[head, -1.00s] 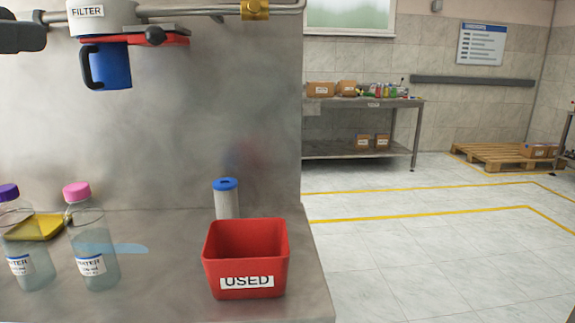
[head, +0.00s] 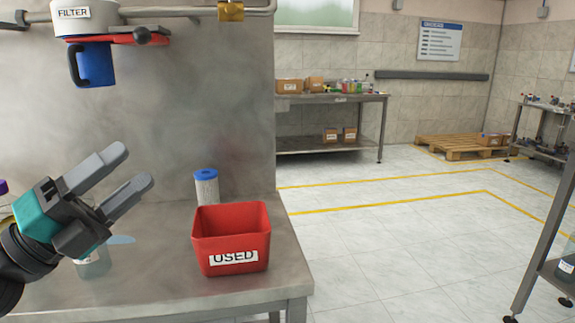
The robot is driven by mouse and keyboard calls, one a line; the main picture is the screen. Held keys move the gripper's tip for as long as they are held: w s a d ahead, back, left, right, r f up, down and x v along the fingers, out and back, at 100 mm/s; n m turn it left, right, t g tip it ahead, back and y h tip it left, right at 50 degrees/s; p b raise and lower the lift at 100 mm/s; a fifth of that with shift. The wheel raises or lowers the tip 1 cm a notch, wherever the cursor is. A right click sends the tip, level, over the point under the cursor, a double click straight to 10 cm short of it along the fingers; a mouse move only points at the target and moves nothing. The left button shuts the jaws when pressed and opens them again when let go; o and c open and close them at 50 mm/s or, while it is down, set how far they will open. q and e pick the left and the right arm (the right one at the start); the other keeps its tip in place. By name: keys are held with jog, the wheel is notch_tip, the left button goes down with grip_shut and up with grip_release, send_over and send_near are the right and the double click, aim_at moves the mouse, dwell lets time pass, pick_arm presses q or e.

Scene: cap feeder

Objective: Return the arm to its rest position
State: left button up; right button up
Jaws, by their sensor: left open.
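My left gripper (head: 120,180) comes in from the left over the steel bench (head: 255,290). Its two grey fingers are apart, with nothing between them, and point up and to the right. It hides most of a water bottle (head: 93,264) behind it. My right gripper is out of view.
A red bin marked USED (head: 232,238) stands on the bench, right of my left gripper. A filter cartridge with a blue cap (head: 206,186) stands behind it. Open floor (head: 390,230) lies to the right.

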pick_arm(q)
notch_tip(320, 180, down, 26)
jog(key=n+t+y, duration=0.2)
jog(key=n+y, duration=1.2)
jog(key=n, duration=0.9)
jog(key=s+d+f+n+g+p, duration=0.1)
jog(key=s+d+f+n+g, duration=0.25)
jog(key=s+f, duration=0.35)
jog(key=s+d+f+n+g, duration=0.3)
jog(key=s+d+f+g, duration=0.15)
jog(key=f, duration=0.55)
jog(key=a+r+t+y+p, duration=0.1)
jog(key=a+r+p, duration=0.2)
jog(key=r+p, duration=0.6)
jog(key=p, duration=0.4)
jog(key=shift+s+a+r+y, duration=0.2)
jog(key=shift+s+r+y, duration=0.1)
jog(key=shift+s, duration=0.1)
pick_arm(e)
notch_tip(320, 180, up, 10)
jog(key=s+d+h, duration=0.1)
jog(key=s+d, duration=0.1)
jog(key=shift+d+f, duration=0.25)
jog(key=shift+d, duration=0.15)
